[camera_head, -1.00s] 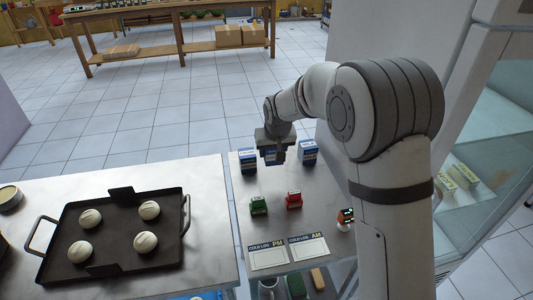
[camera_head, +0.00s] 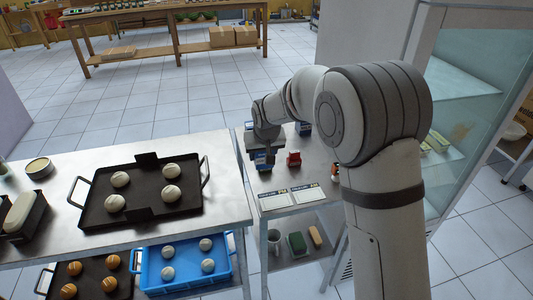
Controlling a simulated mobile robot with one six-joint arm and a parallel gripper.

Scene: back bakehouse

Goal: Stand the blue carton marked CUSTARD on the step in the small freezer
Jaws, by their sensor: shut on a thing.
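My gripper (camera_head: 263,151) is shut on a blue carton (camera_head: 264,165) and holds it over the small metal table. The carton looks upright; its marking is too small to read. Another blue carton (camera_head: 304,128) stands at the back of that table, partly behind my arm. The freezer (camera_head: 470,90) with glass sides stands at the right. Yellow-green packs (camera_head: 437,141) show inside it through the glass, partly behind my arm. I cannot make out a bare part of its step clearly.
The small metal table (camera_head: 322,172) bears a red item (camera_head: 294,159) and log sheets (camera_head: 291,197). At left, a steel bench (camera_head: 226,190) holds a black tray (camera_head: 100,212) of pale buns. A blue crate (camera_head: 150,270) sits below. The tiled floor behind is open.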

